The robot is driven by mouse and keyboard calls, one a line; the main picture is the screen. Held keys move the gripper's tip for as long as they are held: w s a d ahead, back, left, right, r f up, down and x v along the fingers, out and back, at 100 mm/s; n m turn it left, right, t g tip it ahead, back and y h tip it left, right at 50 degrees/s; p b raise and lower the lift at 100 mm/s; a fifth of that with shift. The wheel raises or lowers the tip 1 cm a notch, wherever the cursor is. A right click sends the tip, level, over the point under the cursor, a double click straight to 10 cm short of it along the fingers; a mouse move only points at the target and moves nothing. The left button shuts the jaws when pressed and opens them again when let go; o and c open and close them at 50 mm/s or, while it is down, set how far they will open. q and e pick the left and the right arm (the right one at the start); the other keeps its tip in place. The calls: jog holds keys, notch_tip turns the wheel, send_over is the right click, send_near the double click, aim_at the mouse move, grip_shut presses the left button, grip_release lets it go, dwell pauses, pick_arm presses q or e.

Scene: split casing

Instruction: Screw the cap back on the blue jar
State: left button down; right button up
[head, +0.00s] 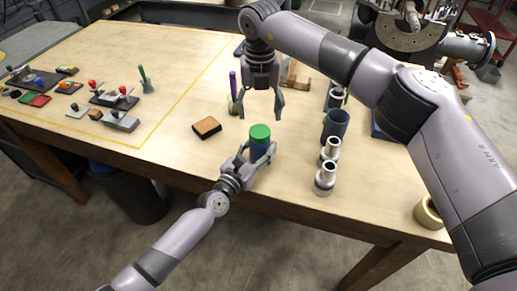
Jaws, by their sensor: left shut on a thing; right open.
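The blue jar (259,147) stands upright near the front edge of the wooden table. A green cap (260,132) sits on top of it; I cannot tell how tightly it is seated. My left gripper (258,160) is shut around the jar from the front left, below the cap. My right gripper (261,112) points down above and just behind the cap. Its fingers are spread, with nothing between them, and they do not appear to touch the cap. The jar's lower part is partly hidden by my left fingers.
A brown block (206,127) lies left of the jar. Metal cylinders (326,178) and a dark blue cup (335,124) stand to the right. A purple-handled tool (233,88) is behind. A tape roll (428,212) lies at the right edge.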

aim_at(260, 131)
jog(key=n, duration=0.6)
jog(key=shift+r+n, duration=0.4)
jog(key=n, duration=0.6)
jog(key=shift+r+n, duration=0.3)
jog(key=shift+r, duration=0.05)
jog(key=shift+f, duration=4)
jog(key=c, duration=1.2)
jog(key=o, duration=1.3)
jog(key=shift+o, duration=0.2)
notch_tip(260, 131, up, 12)
